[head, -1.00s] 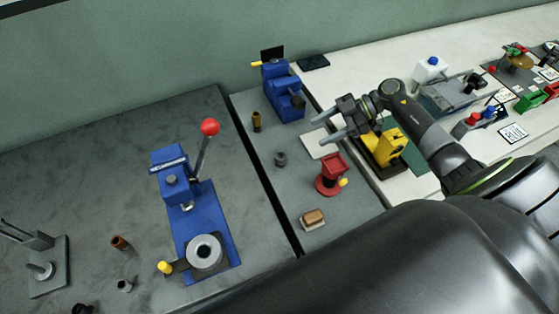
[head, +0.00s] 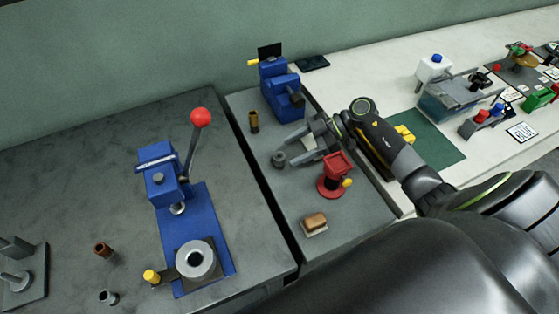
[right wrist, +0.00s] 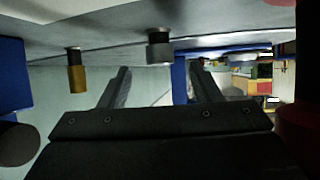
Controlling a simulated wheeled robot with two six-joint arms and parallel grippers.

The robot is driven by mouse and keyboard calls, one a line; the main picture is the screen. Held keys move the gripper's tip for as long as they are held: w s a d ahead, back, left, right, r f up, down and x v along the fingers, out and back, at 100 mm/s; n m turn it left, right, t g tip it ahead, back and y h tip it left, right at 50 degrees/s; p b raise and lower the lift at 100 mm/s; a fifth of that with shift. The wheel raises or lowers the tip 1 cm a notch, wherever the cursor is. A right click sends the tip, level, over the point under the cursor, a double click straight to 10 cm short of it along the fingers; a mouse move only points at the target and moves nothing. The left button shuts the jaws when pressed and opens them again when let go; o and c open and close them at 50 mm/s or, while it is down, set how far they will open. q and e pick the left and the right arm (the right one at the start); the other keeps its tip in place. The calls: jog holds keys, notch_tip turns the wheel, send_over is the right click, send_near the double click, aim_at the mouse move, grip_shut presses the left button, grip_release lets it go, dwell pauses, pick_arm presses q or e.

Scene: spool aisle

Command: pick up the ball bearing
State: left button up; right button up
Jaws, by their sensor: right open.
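The ball bearing (head: 278,159), a small dark grey ring-like piece, stands on the narrow grey table between the blue vise and the red stand. My right gripper (head: 289,153) is open, its fingers pointing left toward the bearing, with the tips close to its right side. In the right wrist view, which shows the scene upside down, the bearing (right wrist: 160,47) appears between and beyond the two open fingers (right wrist: 160,68). Nothing is between the fingers. Whether a finger touches the bearing cannot be told. My left gripper is not in view.
A brass cylinder (head: 254,122) stands behind the bearing, near the blue vise (head: 281,85). A red stand (head: 335,178) is close below my right gripper. A brown-topped block (head: 315,222) lies nearer. A blue press with a red-knobbed lever (head: 163,172) stands on the left table.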

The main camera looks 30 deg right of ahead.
aim_at(283, 156)
jog(key=b+x, duration=0.1)
jog(key=x, duration=0.3)
jog(key=shift+b, duration=0.4)
jog(key=shift+c, duration=0.2)
